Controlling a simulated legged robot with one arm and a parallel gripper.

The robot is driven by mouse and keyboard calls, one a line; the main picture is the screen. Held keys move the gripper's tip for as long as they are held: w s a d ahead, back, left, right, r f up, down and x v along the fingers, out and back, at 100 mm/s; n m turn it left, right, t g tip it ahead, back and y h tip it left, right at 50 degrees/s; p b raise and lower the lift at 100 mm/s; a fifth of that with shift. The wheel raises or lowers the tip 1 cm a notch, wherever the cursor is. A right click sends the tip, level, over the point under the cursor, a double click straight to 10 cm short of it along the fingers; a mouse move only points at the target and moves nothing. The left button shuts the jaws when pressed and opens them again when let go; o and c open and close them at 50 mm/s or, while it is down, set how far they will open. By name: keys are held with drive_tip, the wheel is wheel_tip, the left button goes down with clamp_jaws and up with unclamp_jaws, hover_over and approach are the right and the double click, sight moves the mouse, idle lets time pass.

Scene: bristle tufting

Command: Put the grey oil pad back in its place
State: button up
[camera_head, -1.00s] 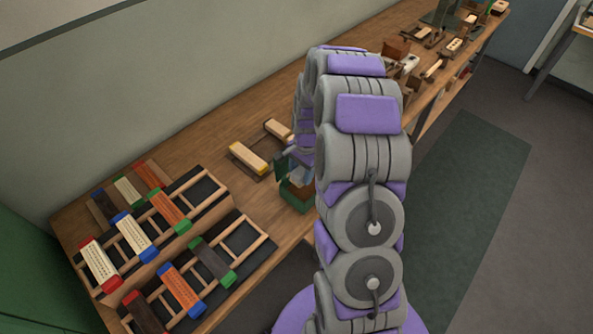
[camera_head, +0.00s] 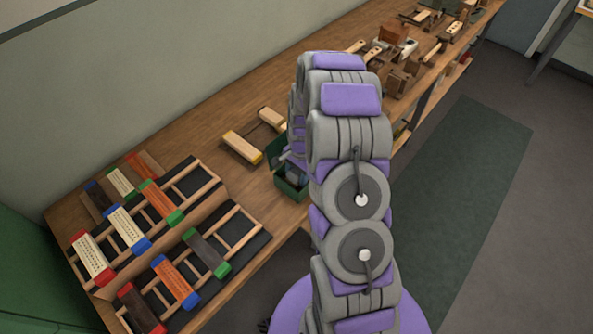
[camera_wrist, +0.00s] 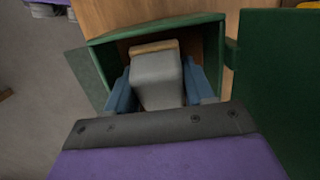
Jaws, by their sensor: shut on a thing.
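The grey oil pad (camera_wrist: 157,80), a grey block with a tan wooden edge, sits between the two blue fingers of my gripper (camera_wrist: 160,92) in the wrist view. My gripper is shut on it. Pad and fingers are over or inside the opening of a small green box (camera_wrist: 152,30); how deep they are I cannot tell. In the head view the green box (camera_head: 291,190) stands at the table's front edge, and my gripper (camera_head: 296,172) is at its opening, partly hidden by my arm. The pad is not clearly visible there.
The box's green lid (camera_wrist: 278,90) stands open at the right in the wrist view. A tan block with a yellow end (camera_head: 242,147) lies behind the box. Racks with coloured brushes (camera_head: 165,240) fill the table's left end. Wooden tools (camera_head: 400,75) lie farther right.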

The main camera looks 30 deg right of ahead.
drive_tip(key=shift+a+r, duration=0.15)
drive_tip(key=shift+a, duration=0.6)
drive_tip(key=shift+d, duration=0.15)
drive_tip(key=o, duration=1.5)
drive_tip(key=shift+o, duration=0.7)
drive_tip(key=shift+r, duration=0.1)
drive_tip(key=shift+o, duration=0.8)
drive_tip(key=shift+w+d+r+p, duration=0.1)
drive_tip(key=shift+r+p, duration=0.15)
drive_tip(key=shift+r, duration=0.3)
drive_tip(key=shift+w+d+r+p, duration=0.1)
drive_tip(key=shift+r+p, duration=0.15)
drive_tip(key=shift+r, duration=0.25)
drive_tip(key=shift+s+a+r+p, duration=0.1)
drive_tip(key=shift+r+p, duration=0.25)
drive_tip(key=shift+r, duration=0.45)
drive_tip(key=shift+s+a+r+p, duration=0.1)
drive_tip(key=shift+r+p, duration=0.2)
drive_tip(key=shift+r, duration=0.45)
drive_tip(key=shift+d+r+p, duration=0.1)
drive_tip(key=shift+r+p, duration=0.6)
drive_tip(key=shift+r, duration=1.05)
